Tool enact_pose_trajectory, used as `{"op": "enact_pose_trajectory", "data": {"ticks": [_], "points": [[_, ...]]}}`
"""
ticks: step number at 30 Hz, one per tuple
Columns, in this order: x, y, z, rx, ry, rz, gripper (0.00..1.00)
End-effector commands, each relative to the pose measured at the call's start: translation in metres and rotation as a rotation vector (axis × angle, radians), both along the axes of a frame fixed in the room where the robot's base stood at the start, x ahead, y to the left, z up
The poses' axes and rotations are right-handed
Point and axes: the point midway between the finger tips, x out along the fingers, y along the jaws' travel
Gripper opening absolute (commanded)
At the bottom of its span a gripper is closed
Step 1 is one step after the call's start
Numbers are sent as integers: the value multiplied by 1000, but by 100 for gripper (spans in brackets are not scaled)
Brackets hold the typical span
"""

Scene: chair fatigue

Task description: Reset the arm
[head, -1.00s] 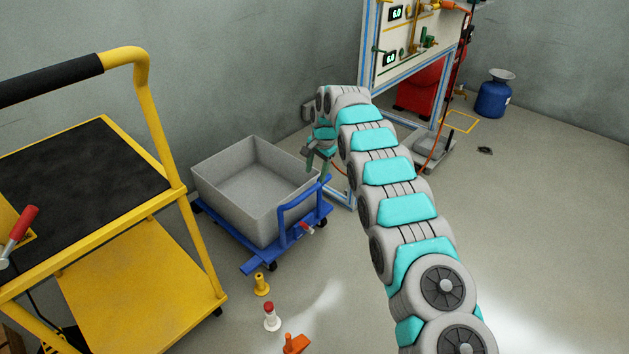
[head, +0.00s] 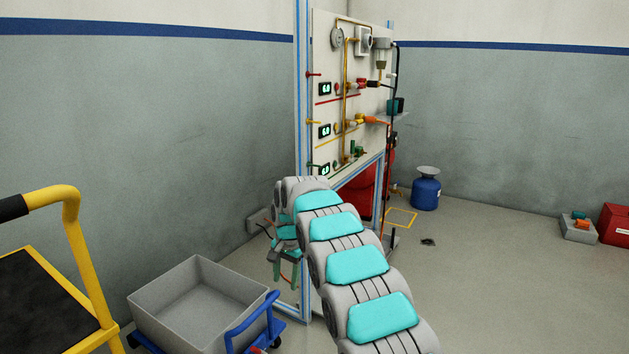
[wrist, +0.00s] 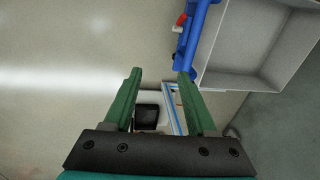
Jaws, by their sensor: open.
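My gripper (head: 283,274) is at the end of my teal and grey arm, in front of the foot of the panel stand (head: 346,95). In the wrist view my gripper (wrist: 158,82) shows two green fingers, open with nothing between the tips. Below and beyond them lies the floor. The blue cart handle (wrist: 190,45) is beside the right finger in that picture; I cannot tell how far below. Part of the panel stand is hidden behind my arm.
A grey bin (head: 190,305) on a blue cart stands left of my gripper. A yellow trolley (head: 85,265) is at the far left. A blue canister (head: 426,190) and a red box (head: 614,224) stand at right. The floor at right is mostly clear.

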Motion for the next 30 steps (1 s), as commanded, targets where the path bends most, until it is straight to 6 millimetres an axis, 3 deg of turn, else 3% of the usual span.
{"op": "enact_pose_trajectory", "data": {"ticks": [1, 4, 16, 23, 30], "points": [[-9, -13, 14, -11, -1, 6, 57], [-28, -38, 32, -32, 6, 23, 57], [-133, -125, 86, -90, 55, 107, 57], [-208, -165, 104, -104, 85, 165, 57], [-295, -197, 109, -109, 125, 235, 57]]}}
